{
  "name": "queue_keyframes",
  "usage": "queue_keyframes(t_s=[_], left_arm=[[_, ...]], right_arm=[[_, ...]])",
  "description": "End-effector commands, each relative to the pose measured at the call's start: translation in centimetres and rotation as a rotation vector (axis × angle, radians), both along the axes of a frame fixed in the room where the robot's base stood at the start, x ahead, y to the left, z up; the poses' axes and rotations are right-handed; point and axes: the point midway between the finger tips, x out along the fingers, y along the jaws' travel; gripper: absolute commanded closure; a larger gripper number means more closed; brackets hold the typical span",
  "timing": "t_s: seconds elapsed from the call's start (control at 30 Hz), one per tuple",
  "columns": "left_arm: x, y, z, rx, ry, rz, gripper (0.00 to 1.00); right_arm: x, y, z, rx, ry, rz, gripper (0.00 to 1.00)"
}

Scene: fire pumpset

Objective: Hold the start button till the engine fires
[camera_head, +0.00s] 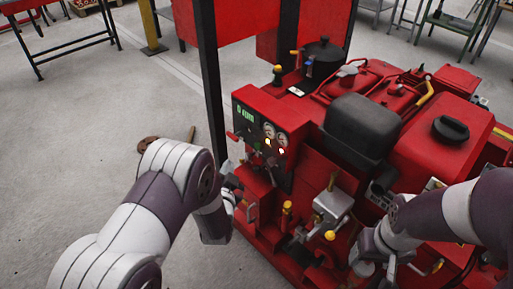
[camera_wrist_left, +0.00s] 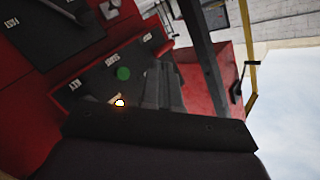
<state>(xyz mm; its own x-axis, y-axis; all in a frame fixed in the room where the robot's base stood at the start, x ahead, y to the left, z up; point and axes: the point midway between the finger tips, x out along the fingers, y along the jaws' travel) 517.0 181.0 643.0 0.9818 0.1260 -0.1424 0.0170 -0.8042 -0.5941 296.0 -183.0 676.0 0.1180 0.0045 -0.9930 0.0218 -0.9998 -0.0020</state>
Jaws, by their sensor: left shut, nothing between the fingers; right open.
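The red control panel (camera_head: 262,112) stands on the pumpset, with a green display and gauges. In the left wrist view a round green button (camera_wrist_left: 123,74) sits on a dark labelled panel face, close to a small lit lamp (camera_wrist_left: 120,103). My right gripper (camera_head: 382,267) is open at the pumpset's near right side.
A red tank (camera_head: 440,150) with a black cap and a dark rounded housing (camera_head: 362,125) stand right of the panel. A dark upright post (camera_head: 209,75) rises behind the panel's left side. Yellow-topped levers (camera_head: 287,207) stick up below.

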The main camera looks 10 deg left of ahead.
Motion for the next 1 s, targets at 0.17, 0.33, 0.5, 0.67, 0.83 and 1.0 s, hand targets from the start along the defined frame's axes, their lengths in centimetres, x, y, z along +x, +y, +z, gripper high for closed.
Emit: queue_keyframes(t_s=[0.17, 0.33, 0.5, 0.67, 0.83, 1.0], left_arm=[[2.1, -1.7, -0.3, 0.000, 0.000, -0.003, 1.00], [4.0, -3.1, -0.3, -0.001, 0.000, -0.001, 1.00], [5.2, -4.1, -0.2, 0.000, 0.001, 0.000, 1.00], [5.8, -4.5, -0.1, -0.001, 0.000, -0.001, 1.00], [5.8, -4.6, 0.0, -0.001, 0.001, 0.000, 1.00], [5.8, -4.6, 0.0, -0.001, 0.001, 0.000, 1.00]], right_arm=[[0.0, 0.0, -1.2, 0.000, 0.000, 0.000, 0.32], [0.0, 0.0, -1.9, 0.000, 0.000, 0.000, 0.32], [0.0, 0.0, -2.2, 0.000, 0.000, 0.000, 0.32], [0.0, 0.0, -2.3, 0.000, 0.000, 0.000, 0.32], [0.0, 0.0, -2.2, 0.000, 0.000, 0.000, 0.32], [0.0, 0.0, -2.2, 0.000, 0.000, 0.000, 0.32]])
